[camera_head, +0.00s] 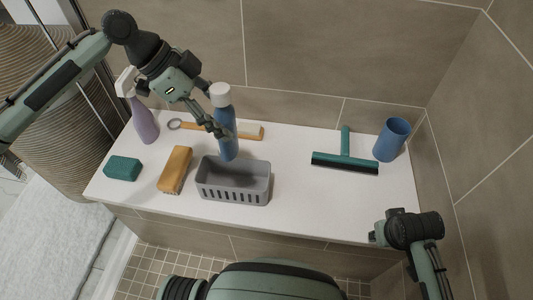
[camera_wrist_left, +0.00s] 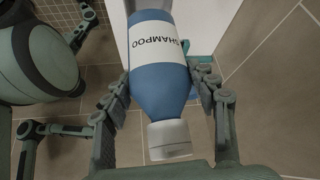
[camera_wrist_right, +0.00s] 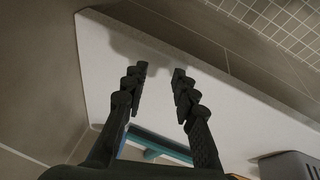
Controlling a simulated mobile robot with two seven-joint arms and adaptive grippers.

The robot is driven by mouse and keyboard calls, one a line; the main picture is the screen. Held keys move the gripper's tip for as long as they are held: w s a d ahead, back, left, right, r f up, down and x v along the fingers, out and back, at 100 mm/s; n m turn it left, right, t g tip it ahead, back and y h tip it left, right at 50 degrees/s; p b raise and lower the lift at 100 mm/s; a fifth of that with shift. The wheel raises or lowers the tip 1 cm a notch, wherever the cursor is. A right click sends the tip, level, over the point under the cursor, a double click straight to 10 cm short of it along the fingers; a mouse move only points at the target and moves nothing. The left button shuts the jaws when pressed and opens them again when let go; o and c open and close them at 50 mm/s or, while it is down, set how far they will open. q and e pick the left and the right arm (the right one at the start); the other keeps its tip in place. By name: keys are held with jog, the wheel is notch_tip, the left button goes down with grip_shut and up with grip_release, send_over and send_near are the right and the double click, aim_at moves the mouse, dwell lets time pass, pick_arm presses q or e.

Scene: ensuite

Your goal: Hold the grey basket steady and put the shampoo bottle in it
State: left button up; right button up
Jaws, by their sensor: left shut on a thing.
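The blue shampoo bottle (camera_head: 224,125) with a white cap stands upright behind the grey basket in the head view. My left gripper (camera_head: 222,132) is shut on it; the left wrist view shows the bottle (camera_wrist_left: 158,62) with its SHAMPOO label between the fingers (camera_wrist_left: 160,95). The grey basket (camera_head: 233,182) sits empty near the ledge's front edge, slotted along its front. In the right wrist view, a corner of the basket (camera_wrist_right: 290,166) shows at lower right. My right gripper (camera_wrist_right: 158,80) is open and empty, at the ledge's right end, away from the basket.

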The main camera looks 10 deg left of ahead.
jog(key=w+a+r+n+y, duration=0.1)
jog(key=w+a+n, duration=0.1)
jog(key=a, duration=0.3)
jog(key=w+a+r+n+y, duration=0.1)
jog(key=w+a+r+n, duration=0.1)
jog(key=w+a+n, duration=0.1)
jog(key=w+a+r+n+t+y, duration=0.1)
jog(key=w+a+n, duration=0.1)
jog(key=w+a, duration=0.3)
jog(key=shift+a+r, duration=0.2)
jog(key=shift+a, duration=0.7)
jog(key=w+a+r+n+g+y, duration=0.15)
jog(key=a+r+n, duration=0.25)
jog(key=a+n, duration=0.55)
jog(key=w+a+r+n, duration=0.3)
jog(key=a+r+n, duration=0.2)
jog(key=a+n, duration=0.45)
jog(key=s+d+f+n+g+h, duration=0.25)
jog(key=d+n, duration=0.25)
jog(key=n, duration=0.3)
jog(key=shift+g, duration=0.3)
jog(key=f, duration=0.7)
jog(key=s+f, duration=0.1)
jog(key=f, duration=0.3)
jog(key=shift+s+a+f, duration=0.1)
jog(key=shift+a+f, duration=0.15)
jog(key=shift+a, duration=0.1)
grip_shut()
